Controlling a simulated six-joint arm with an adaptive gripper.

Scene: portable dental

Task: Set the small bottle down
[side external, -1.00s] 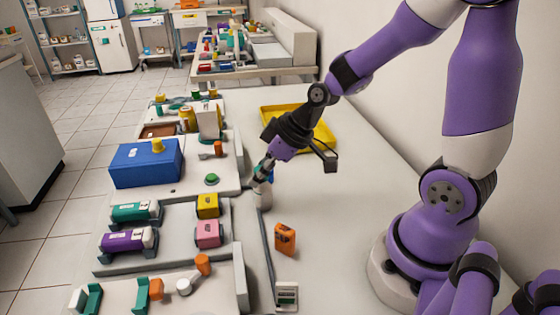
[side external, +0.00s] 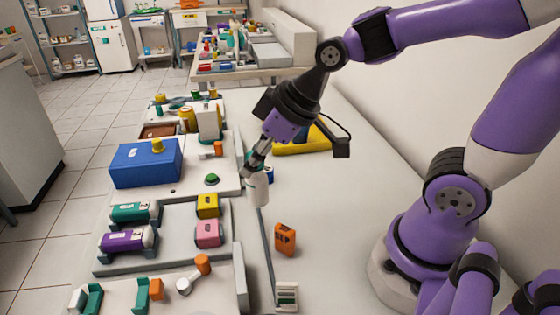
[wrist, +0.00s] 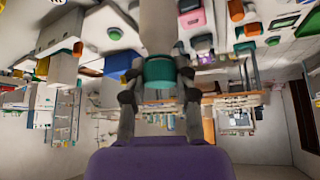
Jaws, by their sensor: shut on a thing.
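The small bottle (side external: 258,191) has a white body and a teal cap. My gripper (side external: 257,167) points down and is shut on its cap end, with the bottle hanging roughly upright below the fingers. It is beside the edge of the equipment on the left, over the pale table (side external: 330,215). I cannot tell whether its base touches the table. In the wrist view, the bottle's white body (wrist: 158,25) and teal cap (wrist: 160,72) show between the fingers of my gripper (wrist: 160,95).
A yellow tray (side external: 290,149) lies behind my gripper. An orange box (side external: 285,239) stands on the table in front. A blue box (side external: 146,163), a yellow block (side external: 207,205) and a pink block (side external: 208,233) are to the left. The table to the right is clear.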

